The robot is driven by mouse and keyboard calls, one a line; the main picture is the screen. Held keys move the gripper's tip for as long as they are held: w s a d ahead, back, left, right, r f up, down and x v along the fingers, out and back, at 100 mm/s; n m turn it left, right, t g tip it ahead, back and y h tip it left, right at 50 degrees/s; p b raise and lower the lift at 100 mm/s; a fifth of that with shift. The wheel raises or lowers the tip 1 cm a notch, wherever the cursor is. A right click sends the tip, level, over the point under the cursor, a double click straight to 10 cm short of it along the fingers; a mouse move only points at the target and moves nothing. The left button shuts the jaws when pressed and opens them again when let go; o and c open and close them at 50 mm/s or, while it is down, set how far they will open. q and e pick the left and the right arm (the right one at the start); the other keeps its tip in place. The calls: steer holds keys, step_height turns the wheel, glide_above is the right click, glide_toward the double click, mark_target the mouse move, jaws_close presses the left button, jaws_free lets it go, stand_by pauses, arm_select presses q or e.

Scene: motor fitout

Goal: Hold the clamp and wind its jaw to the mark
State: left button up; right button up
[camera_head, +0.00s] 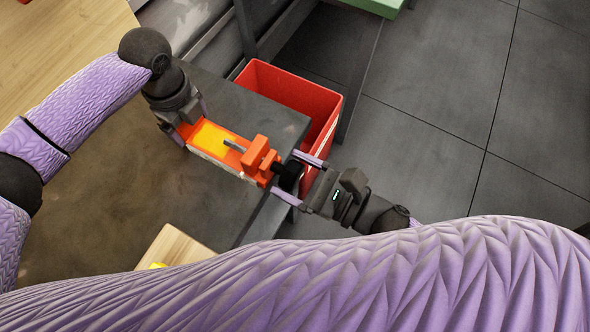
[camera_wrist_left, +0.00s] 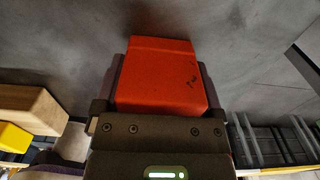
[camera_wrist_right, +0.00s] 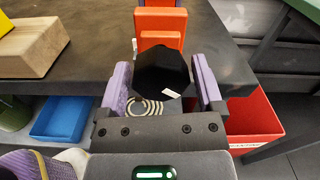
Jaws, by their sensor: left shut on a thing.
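The orange-red clamp (camera_head: 258,156) lies near the dark table's edge, with a bright yellow-orange bed, a grey rod and a black knob (camera_head: 289,176) at its right end. My left gripper (camera_head: 184,134) is shut on the clamp's left end. In the left wrist view the red end block (camera_wrist_left: 160,77) sits between its fingers. My right gripper (camera_head: 297,179) is open, its fingers on either side of the knob, with small gaps. In the right wrist view the knob (camera_wrist_right: 162,72) carries a small white mark. I cannot make out the mark on the clamp bed.
A red bin (camera_head: 297,90) stands beyond the table (camera_head: 190,200). A wooden block (camera_wrist_right: 32,47) lies on the table, with something yellow by it. A blue tray (camera_wrist_right: 62,119) shows below in the right wrist view. Grey floor is open at right.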

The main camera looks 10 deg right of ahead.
steer(key=c, duration=1)
steer(key=shift+o, duration=0.2)
steer(key=shift+m, duration=0.3)
